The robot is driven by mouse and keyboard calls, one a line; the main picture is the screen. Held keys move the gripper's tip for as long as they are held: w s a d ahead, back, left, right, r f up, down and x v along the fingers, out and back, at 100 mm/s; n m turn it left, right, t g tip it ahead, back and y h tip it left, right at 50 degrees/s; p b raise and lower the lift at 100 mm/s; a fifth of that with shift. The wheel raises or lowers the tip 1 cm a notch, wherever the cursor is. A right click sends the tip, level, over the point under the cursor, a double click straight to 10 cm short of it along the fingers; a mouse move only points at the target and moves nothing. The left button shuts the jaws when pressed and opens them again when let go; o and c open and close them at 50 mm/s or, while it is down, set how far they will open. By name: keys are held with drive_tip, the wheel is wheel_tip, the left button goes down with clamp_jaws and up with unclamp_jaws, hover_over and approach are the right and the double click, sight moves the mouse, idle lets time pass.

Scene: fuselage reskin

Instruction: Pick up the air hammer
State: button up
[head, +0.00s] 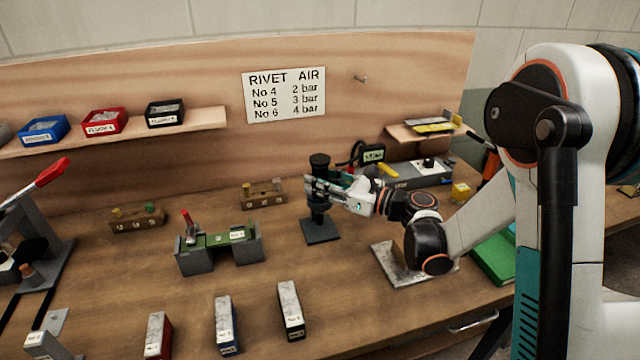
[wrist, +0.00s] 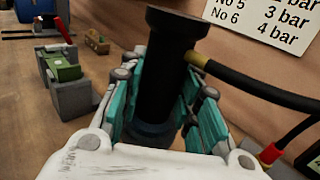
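The air hammer (head: 319,163) is a black upright cylinder with a wider top, standing in a dark stand with a square base plate (head: 320,231). My gripper (head: 322,187) is at its upper body, reaching in from the right. In the wrist view the black body of the air hammer (wrist: 163,75) stands between the teal finger pads of my gripper (wrist: 158,102), one on each side. The pads are very near or touching it; I cannot tell whether they press on it. A black hose with a brass fitting (wrist: 196,58) leaves its upper side. Its lower end is hidden.
A green-topped block fixture (head: 217,244) with a red-handled part and a wooden block (head: 263,194) stand to the left. Several labelled bars lie along the front. A metal plate (head: 390,268) lies under my arm. The plywood back panel (head: 215,85) rises behind.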

drive_tip(key=shift+r, duration=0.1)
wheel_tip(320, 180, up, 20)
drive_tip(key=p, duration=0.7)
